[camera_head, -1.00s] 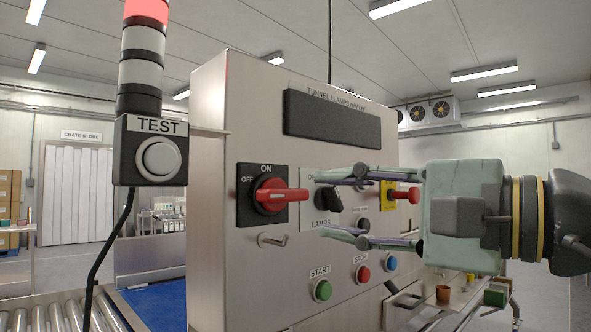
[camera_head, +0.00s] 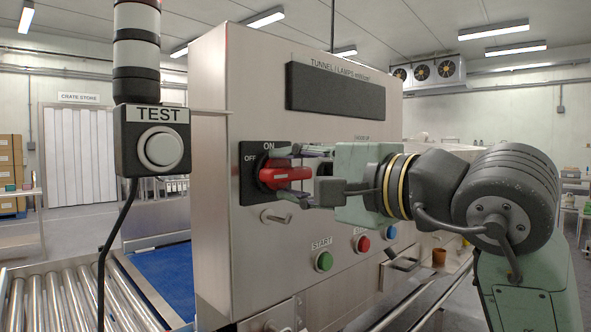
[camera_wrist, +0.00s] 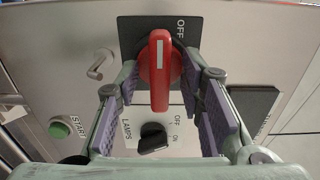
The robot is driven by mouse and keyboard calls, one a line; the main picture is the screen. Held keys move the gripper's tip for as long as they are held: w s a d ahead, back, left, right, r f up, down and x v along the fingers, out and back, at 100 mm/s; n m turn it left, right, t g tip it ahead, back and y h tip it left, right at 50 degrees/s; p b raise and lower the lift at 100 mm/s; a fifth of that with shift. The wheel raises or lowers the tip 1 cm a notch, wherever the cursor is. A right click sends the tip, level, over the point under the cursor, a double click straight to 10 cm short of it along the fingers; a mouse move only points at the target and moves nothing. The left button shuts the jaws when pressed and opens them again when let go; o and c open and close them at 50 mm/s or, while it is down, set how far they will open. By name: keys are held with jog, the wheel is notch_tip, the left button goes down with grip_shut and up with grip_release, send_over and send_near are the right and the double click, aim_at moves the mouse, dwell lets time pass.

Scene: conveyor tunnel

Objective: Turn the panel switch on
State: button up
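The panel switch is a red rotary handle (camera_head: 285,174) on a black plate (camera_head: 250,210). The plate reads OFF at its left and ON at its top. The handle lies level, its grip reaching right. In the wrist view the red handle (camera_wrist: 160,75) stands upright in the picture, its white line towards the OFF label. My gripper (camera_head: 289,176) is at the handle, with one finger above and one below it. In the wrist view my gripper (camera_wrist: 168,95) is open, with a gap between each pad and the handle. Contact does not show.
A LAMPS knob (camera_wrist: 152,138) sits just beyond the handle, between my fingers. A metal hasp (camera_head: 278,216) is below the plate. Green START (camera_head: 323,261), red (camera_head: 363,244) and blue (camera_head: 390,232) buttons are lower. A TEST box (camera_head: 152,150) stands in front at left.

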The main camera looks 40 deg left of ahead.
grip_shut()
dwell(0.4)
jog(key=shift+m, duration=0.3)
jog(key=m+b, duration=0.2)
jog(key=m, duration=0.1)
jog(key=shift+f, duration=0.15)
jog(key=m+b, duration=0.3)
jog(key=m, duration=0.2)
jog(key=shift+m, duration=0.4)
jog(key=m+b, duration=0.2)
jog(key=m, duration=0.2)
jog(key=shift+m+b, duration=1.05)
jog(key=shift+m, duration=1.25)
jog(key=shift+r, duration=0.2)
